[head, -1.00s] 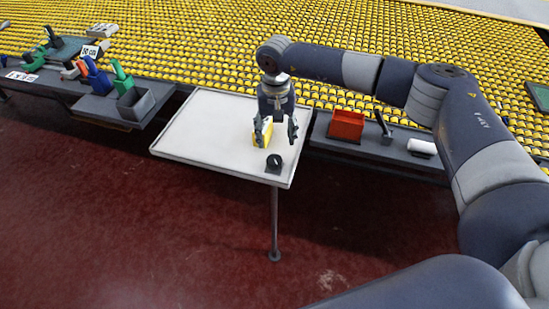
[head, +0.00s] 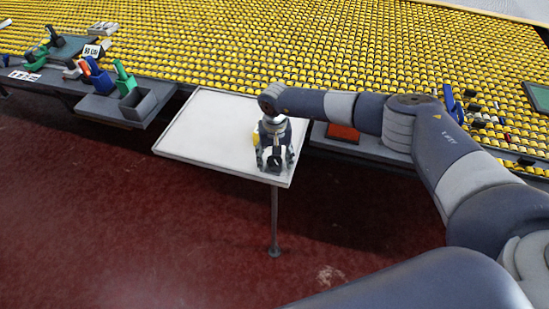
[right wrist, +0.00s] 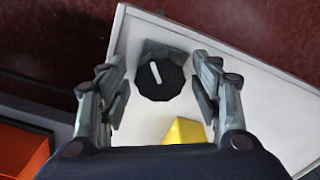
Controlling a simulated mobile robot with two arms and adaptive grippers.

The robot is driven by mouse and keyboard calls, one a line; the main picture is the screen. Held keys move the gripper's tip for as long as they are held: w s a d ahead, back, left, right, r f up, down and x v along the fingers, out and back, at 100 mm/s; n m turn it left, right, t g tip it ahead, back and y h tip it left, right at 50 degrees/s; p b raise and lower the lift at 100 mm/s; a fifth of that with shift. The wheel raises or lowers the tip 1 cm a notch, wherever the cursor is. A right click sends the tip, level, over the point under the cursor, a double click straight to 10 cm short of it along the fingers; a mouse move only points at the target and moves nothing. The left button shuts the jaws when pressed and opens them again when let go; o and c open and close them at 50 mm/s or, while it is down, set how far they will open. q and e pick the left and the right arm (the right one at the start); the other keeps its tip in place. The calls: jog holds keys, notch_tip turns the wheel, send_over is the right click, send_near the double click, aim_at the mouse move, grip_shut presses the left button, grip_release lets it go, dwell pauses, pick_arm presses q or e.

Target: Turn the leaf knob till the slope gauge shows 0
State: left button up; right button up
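The leaf knob (right wrist: 158,76), black with a white pointer line, sits on a dark base near the corner of the white table (head: 213,122). The pointer leans slightly left of straight up in the right wrist view. My right gripper (right wrist: 162,80) is open, with one finger on each side of the knob and visible gaps. In the head view my right gripper (head: 274,160) hides most of the knob. A yellow block (right wrist: 183,132) stands on the table close to the knob, partly hidden by my gripper. I cannot make out a slope gauge reading. My left gripper is out of view.
An orange bin (head: 342,132) stands on the dark bench to the right, partly behind my right arm. A grey bin (head: 138,104) and several coloured tools stand on the left bench. The left part of the white table is clear.

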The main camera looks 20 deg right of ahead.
jog(key=c, duration=1)
